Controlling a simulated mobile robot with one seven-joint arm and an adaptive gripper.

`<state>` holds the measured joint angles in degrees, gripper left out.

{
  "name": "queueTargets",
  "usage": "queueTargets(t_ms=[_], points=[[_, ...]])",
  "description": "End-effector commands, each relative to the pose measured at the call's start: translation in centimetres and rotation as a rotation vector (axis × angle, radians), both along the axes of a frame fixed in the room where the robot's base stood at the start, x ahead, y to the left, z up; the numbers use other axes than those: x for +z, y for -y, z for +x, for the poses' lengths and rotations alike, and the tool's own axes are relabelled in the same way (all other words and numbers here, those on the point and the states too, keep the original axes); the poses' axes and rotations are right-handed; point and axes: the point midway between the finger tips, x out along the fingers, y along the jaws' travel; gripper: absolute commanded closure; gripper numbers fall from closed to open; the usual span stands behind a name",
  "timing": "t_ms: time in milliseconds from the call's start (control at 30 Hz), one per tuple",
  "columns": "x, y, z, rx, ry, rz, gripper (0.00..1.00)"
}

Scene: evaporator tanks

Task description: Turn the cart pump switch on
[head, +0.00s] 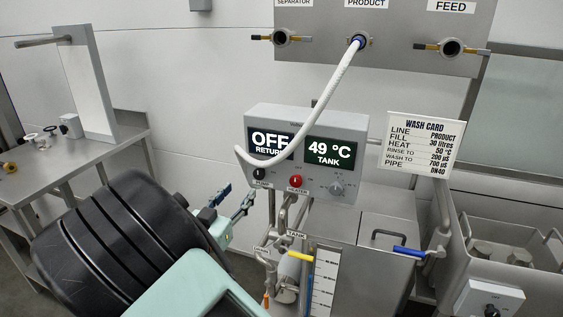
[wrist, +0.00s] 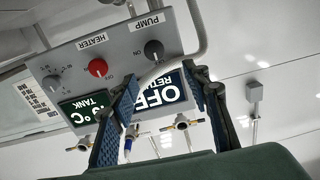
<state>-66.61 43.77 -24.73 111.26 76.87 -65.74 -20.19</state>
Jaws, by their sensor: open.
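The cart's grey control box (head: 350,115) stands at the centre of the head view. Its pump switch is a black knob (head: 260,174) at the lower left of the box face. In the wrist view the black pump knob (wrist: 153,49) sits beside the PUMP label, with an ON mark near it. The display (head: 270,142) reads OFF RETURN. My gripper (head: 236,197) is open and empty, just left of and below the pump knob in the head view. In the wrist view my gripper's (wrist: 160,76) fingers are spread, with the knob apart from them, above the gap.
A red heater knob (head: 295,181) and a grey knob (head: 336,188) sit right of the pump knob. A white hose (head: 325,100) hangs across the box front from the wall panel. Pipes (head: 285,270) and a yellow-handled valve (head: 300,256) lie below. A table (head: 60,170) stands left.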

Motion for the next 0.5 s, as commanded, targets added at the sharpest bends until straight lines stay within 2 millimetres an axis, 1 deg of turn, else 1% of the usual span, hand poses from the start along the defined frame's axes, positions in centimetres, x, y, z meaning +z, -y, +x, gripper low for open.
queueTargets(t_ms=[133,233,367,500], points=[[-0.7,0.0,-0.2,-0.003,-0.01,-0.024,0.57],[-0.8,0.3,0.6,-0.005,-0.009,-0.024,0.57],[-0.8,1.1,2.5,-0.006,-0.008,-0.025,0.57],[-0.8,2.0,5.2,-0.005,-0.008,-0.024,0.57]])
